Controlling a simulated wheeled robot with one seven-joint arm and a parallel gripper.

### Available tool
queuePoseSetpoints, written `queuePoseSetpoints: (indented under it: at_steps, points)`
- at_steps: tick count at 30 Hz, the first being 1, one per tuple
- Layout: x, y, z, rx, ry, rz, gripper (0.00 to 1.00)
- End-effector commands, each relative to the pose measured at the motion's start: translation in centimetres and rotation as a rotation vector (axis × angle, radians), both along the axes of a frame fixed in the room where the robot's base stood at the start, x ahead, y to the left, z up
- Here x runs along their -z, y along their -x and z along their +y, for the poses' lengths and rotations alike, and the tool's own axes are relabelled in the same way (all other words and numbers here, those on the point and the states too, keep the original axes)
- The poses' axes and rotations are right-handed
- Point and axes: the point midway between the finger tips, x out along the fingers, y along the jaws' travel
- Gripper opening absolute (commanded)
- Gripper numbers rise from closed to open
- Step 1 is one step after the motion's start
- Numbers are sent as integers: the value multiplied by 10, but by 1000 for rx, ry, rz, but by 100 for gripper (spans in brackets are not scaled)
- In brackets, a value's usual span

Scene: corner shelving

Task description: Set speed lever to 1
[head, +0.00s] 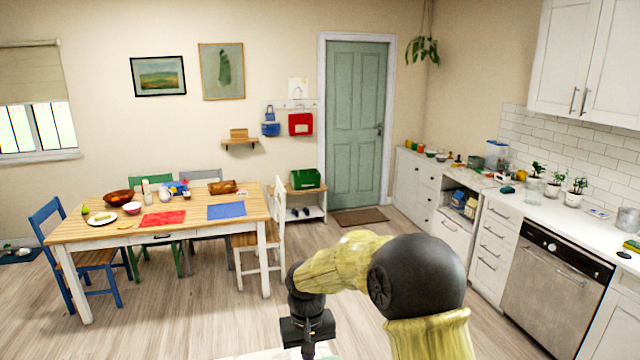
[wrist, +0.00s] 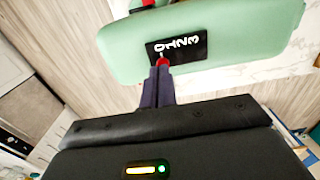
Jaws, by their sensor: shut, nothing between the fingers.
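A pale green appliance body (wrist: 220,30) lies across the upper wrist view. It bears a black scale plate (wrist: 190,54) with white numerals 0 to 3, seen rotated. A small red lever tip (wrist: 162,62) shows at the plate's lower left, near the low-number end. The exact setting cannot be read. My gripper (wrist: 161,72) is shut, with its dark fingertips right at the red tip, touching or nearly so. In the head view my gripper (head: 308,336) points down at the bottom edge, and the appliance is mostly out of frame.
Another red and black part (wrist: 148,4) shows at the top edge of the wrist view. In the head view, a wooden dining table (head: 100,225) with chairs stands at left. A white counter (head: 560,215) runs along the right. Wooden floor lies open between them.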

Motion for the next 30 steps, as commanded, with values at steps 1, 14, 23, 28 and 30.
queuePoseSetpoints:
  at_steps: [1,14,23,28,30]
  points:
    - [0,0,1,0,0,0,0]
    - [0,2,6,-1,0,0,0]
    - [0,3,9,-1,0,0,0]
    - [0,3,11,-1,0,0,0]
    - [0,3,12,-1,0,0,0]
